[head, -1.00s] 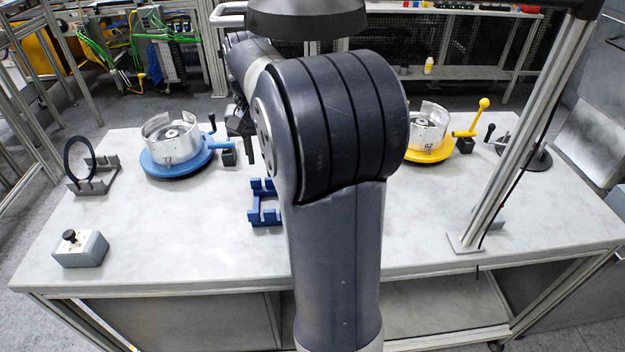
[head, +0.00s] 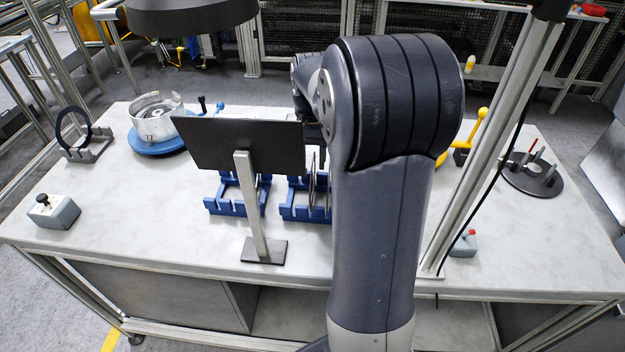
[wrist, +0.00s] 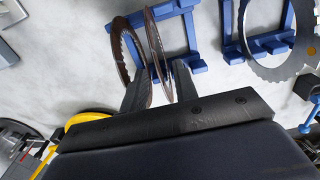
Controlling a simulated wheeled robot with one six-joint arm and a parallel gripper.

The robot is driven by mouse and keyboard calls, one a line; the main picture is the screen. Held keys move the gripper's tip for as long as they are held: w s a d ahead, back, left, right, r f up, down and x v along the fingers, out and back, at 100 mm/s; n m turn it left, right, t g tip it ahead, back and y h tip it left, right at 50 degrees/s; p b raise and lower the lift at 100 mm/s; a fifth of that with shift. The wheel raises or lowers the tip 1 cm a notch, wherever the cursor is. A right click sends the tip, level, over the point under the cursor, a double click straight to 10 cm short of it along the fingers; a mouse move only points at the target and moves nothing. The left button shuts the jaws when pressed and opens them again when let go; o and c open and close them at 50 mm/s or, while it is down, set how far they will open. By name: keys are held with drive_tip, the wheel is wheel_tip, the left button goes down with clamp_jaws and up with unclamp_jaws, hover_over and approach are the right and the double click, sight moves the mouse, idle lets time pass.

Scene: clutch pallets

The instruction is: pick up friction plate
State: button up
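Two thin brown ring-shaped friction plates stand on edge in a blue rack (wrist: 186,8) in the wrist view. One friction plate (wrist: 117,40) lies left of the fingers, close to the left finger. The other friction plate (wrist: 152,28) is seen nearly edge-on, reaching down between the fingers. My gripper (wrist: 160,85) is open around this second plate, with some gap on the left; I cannot tell whether the right finger touches it. In the head view the rack (head: 303,212) and a plate edge (head: 313,185) show beside my arm, which hides the gripper's tips.
A second blue rack (head: 222,207) holds a toothed steel plate (wrist: 270,72). A black panel (head: 240,145) on a stand blocks part of the head view.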

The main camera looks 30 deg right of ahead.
drive_tip(key=shift+w+f, duration=0.1)
drive_tip(key=shift+f, duration=1.75)
clamp_jaws()
